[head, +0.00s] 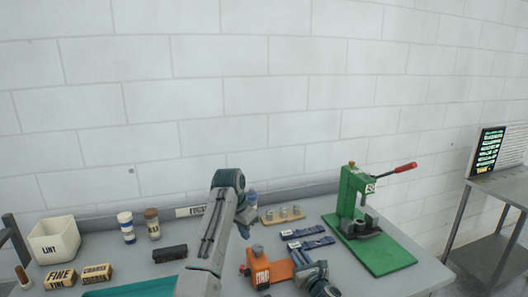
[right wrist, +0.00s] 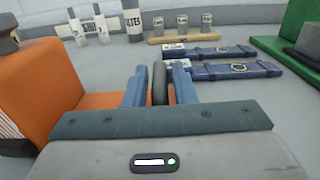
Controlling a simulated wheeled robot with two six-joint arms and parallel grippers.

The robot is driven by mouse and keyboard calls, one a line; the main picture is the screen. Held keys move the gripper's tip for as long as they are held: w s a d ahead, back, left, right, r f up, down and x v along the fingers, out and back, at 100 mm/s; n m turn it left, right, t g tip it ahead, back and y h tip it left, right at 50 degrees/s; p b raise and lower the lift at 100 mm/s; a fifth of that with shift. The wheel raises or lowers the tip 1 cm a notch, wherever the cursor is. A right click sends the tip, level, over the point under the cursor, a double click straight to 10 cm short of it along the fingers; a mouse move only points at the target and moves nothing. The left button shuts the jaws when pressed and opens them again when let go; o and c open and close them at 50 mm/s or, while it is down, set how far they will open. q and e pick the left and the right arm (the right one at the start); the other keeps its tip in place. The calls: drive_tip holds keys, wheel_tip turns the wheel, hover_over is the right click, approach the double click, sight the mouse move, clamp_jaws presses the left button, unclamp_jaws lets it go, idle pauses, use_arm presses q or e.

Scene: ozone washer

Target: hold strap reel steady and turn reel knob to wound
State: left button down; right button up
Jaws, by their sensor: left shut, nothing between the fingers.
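The orange strap reel (head: 262,270) stands on the grey table near the front. It also fills the left of the right wrist view (right wrist: 55,95). In the right wrist view, the two blue fingers of my right gripper (right wrist: 160,88) stand on either side of a dark, upright disc-like part (right wrist: 160,80), which looks like the reel knob. Whether both fingers press on it is unclear. In the head view my right gripper (head: 302,262) is at the reel's right side. My left gripper (head: 244,222) is shut and empty, above and behind the reel, partly hidden by its own arm.
Two blue straps (head: 308,238) lie behind the reel, with a wooden rack of small weights (head: 282,216) beyond. A green press (head: 372,240) stands right. A dark brush (head: 170,254), FINE box (head: 60,278), LINT bin (head: 54,240) and jars (head: 126,228) are left.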

drive_tip(key=shift+o, duration=1.3)
drive_tip(key=shift+s, duration=0.1)
